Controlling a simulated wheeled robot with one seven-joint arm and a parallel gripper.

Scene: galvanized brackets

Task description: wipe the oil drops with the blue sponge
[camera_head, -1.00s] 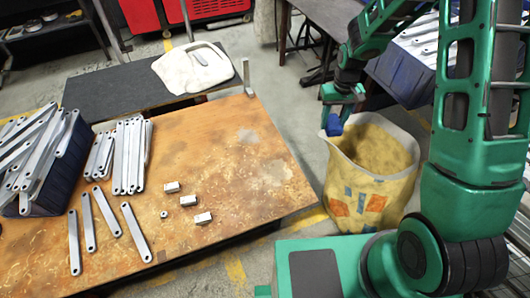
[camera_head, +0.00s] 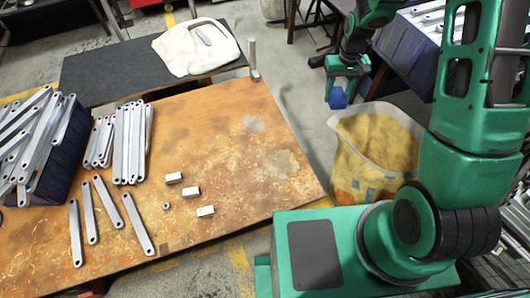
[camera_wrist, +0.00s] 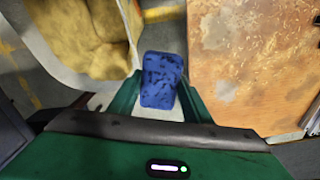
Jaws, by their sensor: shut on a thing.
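The blue sponge (camera_head: 338,98) is in my gripper (camera_head: 341,88), which is shut on it. It hangs between the table and the yellow bag, near the bag's back left rim. In the wrist view, the sponge (camera_wrist: 161,78) sits between the two green fingers of my gripper (camera_wrist: 160,95), and dark spots cover its face. The wooden table top (camera_head: 230,180) is worn, with pale grey patches (camera_head: 280,163) on its right part. I cannot make out distinct oil drops on it.
Long metal brackets (camera_head: 134,140) and a blue crate (camera_head: 70,150) of more brackets fill the table's left. Small metal blocks (camera_head: 190,192) lie mid-table. A white cloth (camera_head: 195,48) lies on the dark bench behind. The yellow bag (camera_head: 375,145) stands right of the table.

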